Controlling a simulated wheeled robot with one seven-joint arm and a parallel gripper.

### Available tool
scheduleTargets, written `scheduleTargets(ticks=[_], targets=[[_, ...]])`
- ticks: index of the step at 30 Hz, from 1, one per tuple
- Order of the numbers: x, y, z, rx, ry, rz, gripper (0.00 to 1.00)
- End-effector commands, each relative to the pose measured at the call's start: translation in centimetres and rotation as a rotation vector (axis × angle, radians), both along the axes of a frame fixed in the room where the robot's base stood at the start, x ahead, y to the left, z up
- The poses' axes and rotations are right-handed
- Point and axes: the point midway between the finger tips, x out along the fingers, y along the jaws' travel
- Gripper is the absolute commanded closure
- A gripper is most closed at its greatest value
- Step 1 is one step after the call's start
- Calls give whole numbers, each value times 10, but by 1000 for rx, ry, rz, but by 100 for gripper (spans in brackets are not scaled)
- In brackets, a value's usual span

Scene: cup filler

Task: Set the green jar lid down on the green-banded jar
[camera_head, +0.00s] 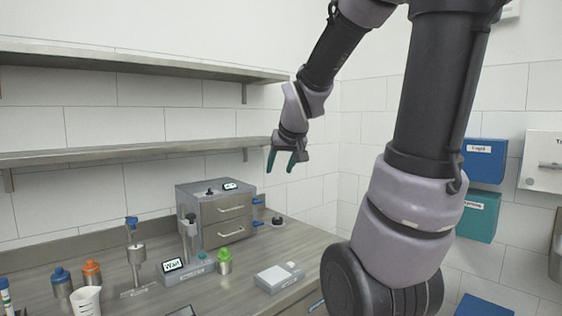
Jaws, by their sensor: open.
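A small metallic jar (224,268) stands on the counter, right of the grey dispenser. A bright green lid (225,254) with a narrower top sits on it; any green band on the jar is too small to tell apart. My gripper (281,167) is open and empty, with its dark green fingers pointing down. It hangs in the air well above the counter, up and to the right of the jar, apart from everything.
A drawer cabinet (217,212) stands behind the jar. The dispenser with a screen (173,265) is at its left, a flat white device (279,277) at its right. Blue-capped (62,282) and orange-capped (92,273) jars and a white beaker (87,300) stand left. Shelves (130,152) cross the wall.

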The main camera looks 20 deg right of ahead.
Motion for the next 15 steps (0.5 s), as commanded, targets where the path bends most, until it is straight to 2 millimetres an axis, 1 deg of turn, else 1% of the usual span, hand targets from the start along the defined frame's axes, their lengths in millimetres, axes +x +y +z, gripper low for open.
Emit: scheduleTargets(ticks=[1, 2, 3, 6, 7, 9, 11, 13, 15], targets=[[-24, 9, 13, 45, 6, -19, 43], [-38, 14, 18, 75, 18, -31, 43], [-56, 21, 23, 114, 35, -42, 43], [-97, 38, 32, 209, 74, -58, 43], [-108, 43, 34, 235, 84, -59, 43], [-128, 52, 37, 283, 106, -59, 43], [-140, 58, 39, 314, 120, -59, 43], [-149, 63, 39, 336, 132, -56, 43], [-153, 65, 39, 346, 138, -56, 43]])
